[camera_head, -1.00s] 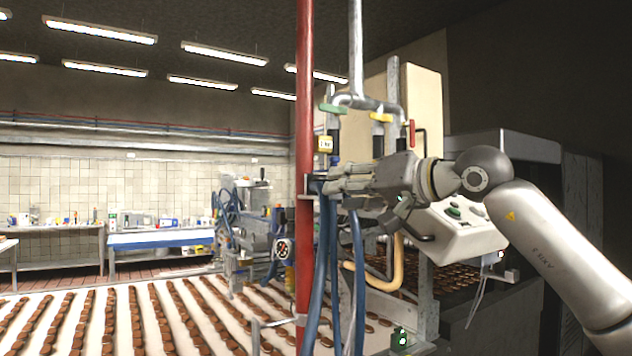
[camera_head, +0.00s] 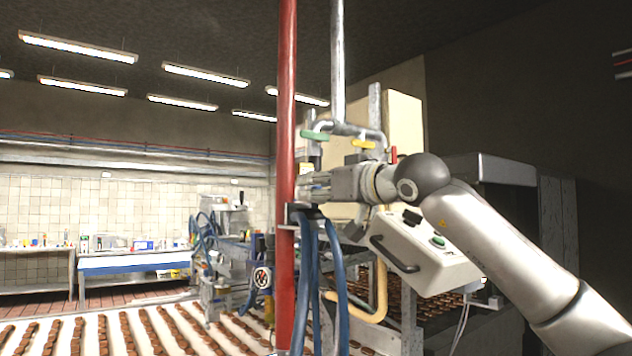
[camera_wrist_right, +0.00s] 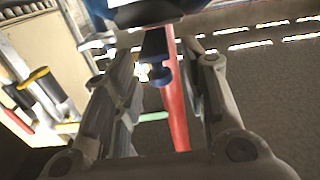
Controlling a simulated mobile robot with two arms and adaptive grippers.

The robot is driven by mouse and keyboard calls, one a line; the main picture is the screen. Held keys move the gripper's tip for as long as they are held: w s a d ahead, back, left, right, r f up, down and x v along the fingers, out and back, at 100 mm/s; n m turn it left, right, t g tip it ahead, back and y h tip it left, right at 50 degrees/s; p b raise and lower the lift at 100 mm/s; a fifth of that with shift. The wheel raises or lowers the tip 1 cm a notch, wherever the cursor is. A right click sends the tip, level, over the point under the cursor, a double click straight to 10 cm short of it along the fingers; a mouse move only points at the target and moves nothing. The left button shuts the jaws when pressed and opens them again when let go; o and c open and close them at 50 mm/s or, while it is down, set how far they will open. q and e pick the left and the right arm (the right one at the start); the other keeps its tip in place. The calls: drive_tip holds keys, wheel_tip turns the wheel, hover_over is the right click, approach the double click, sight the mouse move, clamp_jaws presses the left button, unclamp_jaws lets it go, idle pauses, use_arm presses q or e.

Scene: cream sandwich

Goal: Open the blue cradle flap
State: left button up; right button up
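My right gripper (camera_head: 314,186) is beside the red pole (camera_head: 287,120), just above a dark bracket (camera_head: 300,211) with blue hoses (camera_head: 308,265) hanging below it. In the right wrist view my right gripper (camera_wrist_right: 155,85) has its fingers spread apart. A dark blue piece (camera_wrist_right: 158,48) shows in the gap between them, with space on both sides, in front of the red pole (camera_wrist_right: 174,105). It may be the cradle flap; I cannot tell for sure, nor whether it touches a finger. My left gripper is out of view.
Pipes with green (camera_head: 314,136), yellow (camera_head: 364,143) and red valve handles stand close behind the gripper. A conveyor (camera_head: 60,338) with rows of brown biscuits runs below left.

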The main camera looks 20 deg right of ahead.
drive_tip(key=shift+w+a, duration=0.15)
drive_tip(key=shift+w, duration=0.25)
clamp_jaws()
